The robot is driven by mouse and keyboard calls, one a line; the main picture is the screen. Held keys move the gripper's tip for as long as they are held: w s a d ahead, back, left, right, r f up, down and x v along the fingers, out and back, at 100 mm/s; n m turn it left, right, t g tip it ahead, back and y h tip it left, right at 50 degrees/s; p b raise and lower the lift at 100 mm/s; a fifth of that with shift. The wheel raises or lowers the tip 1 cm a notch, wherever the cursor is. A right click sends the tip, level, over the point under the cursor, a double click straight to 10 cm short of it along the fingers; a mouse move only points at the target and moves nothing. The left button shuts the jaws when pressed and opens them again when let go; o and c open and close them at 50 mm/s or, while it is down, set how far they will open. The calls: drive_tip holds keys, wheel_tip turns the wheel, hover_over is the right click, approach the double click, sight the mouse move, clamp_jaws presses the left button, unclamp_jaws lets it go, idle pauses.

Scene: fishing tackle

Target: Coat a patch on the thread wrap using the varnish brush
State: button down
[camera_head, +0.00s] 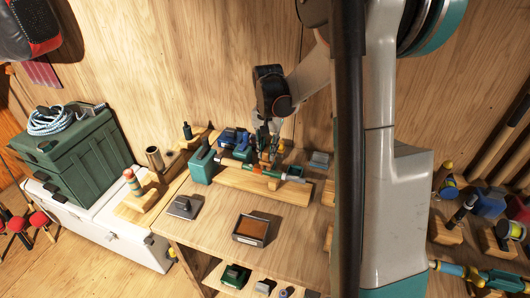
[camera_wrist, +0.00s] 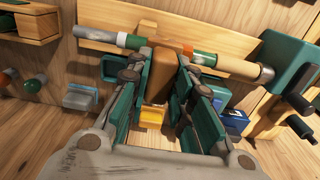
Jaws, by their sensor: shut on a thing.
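A rod section with green and orange bands, which I take as the thread wrap (camera_head: 284,175), lies on a long wooden stand (camera_head: 240,181) on the bench. In the wrist view the bands of the thread wrap (camera_wrist: 205,58) show on both sides of my fingers; its middle is hidden. My gripper (camera_head: 264,150) points down over the rod's middle. In the wrist view my gripper (camera_wrist: 162,70) is shut on a brown block-like piece, probably the varnish brush's handle (camera_wrist: 160,75). The brush tip is hidden, so I cannot tell whether it touches the wrap.
A teal box (camera_head: 202,168) stands left of the rod stand. A grey flat piece (camera_head: 183,207) and a brown-filled tray (camera_head: 251,230) lie nearer the front. Blue items (camera_head: 234,139) are behind the rod. Bare bench lies between the tray and the stand.

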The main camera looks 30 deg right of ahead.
drive_tip(key=shift+w+a+r, duration=0.15)
drive_tip(key=shift+r, duration=0.35)
drive_tip(key=shift+r+p, duration=1.65)
drive_tip(key=shift+r, duration=0.7)
